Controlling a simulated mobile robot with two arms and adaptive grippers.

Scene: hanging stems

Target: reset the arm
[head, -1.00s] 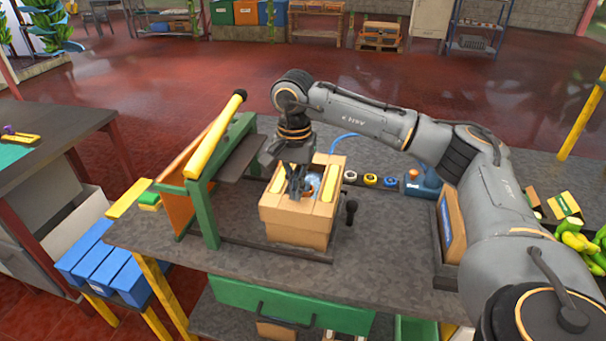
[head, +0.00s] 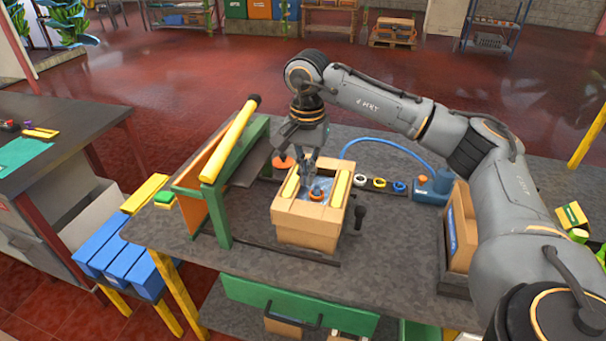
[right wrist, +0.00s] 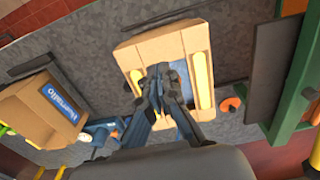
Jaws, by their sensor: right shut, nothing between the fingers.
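My right gripper (head: 308,172) is over the open cardboard box (head: 305,225) on the grey workbench, fingers pointing down. Its fingers are shut with nothing between them. In the right wrist view the shut fingers (right wrist: 160,80) lie in front of the box (right wrist: 135,60), which has yellow strips along two sides and something blue inside. An orange round piece (head: 317,194) shows in the box near the fingertips; I cannot tell whether they touch it. My left gripper is not in view.
A green frame with a yellow bar (head: 228,140) stands left of the box. A blue device with a hose (head: 434,186) and small coloured rings (head: 379,182) lie to the right. A second cardboard box (head: 462,228) stands near my right arm. Blue bins (head: 120,262) are at the bench's left.

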